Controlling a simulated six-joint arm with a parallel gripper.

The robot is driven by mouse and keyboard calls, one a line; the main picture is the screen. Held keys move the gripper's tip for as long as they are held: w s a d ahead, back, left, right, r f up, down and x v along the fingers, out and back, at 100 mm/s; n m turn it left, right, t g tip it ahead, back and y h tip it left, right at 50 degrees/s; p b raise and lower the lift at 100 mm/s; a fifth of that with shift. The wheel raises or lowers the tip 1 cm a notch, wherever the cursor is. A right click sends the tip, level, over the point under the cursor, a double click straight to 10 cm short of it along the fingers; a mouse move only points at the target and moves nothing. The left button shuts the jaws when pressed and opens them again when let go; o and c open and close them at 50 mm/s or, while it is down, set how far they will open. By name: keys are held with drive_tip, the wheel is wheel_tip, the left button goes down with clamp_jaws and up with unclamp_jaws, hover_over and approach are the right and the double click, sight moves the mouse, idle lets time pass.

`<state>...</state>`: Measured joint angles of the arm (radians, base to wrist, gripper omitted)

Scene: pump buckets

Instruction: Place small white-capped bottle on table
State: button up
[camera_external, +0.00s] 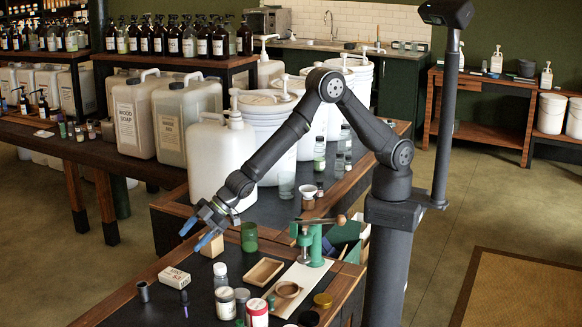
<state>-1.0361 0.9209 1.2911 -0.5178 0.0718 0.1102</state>
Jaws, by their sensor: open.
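A small white-capped bottle (220,275), clear-bodied, stands upright on the dark tabletop (205,283) of the near workbench. My gripper (198,232), with two blue fingertips spread apart, is open and empty. It appears above and to the left of the bottle in the picture, near the bench's back-left part. Its exact height over the bench is hard to tell. Nothing is hidden between the fingers.
A white box (174,278), dark cylinder (143,292), wooden block (212,246), green cup (249,237) and lidded jars (225,303) surround the bottle. A wooden tray (264,272) and green press (311,243) stand to the right. Large pump containers (220,155) stand behind.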

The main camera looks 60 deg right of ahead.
drive_tip(key=s+d+r+n+g+y, duration=0.15)
drive_tip(key=s+d+g+y, duration=0.4)
drive_tip(key=s+d, duration=0.65)
approach(220, 270)
drive_tip(key=w+a+f, duration=0.1)
drive_tip(key=a+f, duration=0.2)
drive_tip(key=shift+y, duration=0.35)
drive_tip(key=shift+x, duration=2.65)
drive_tip(key=shift+f, duration=0.15)
clamp_jaws()
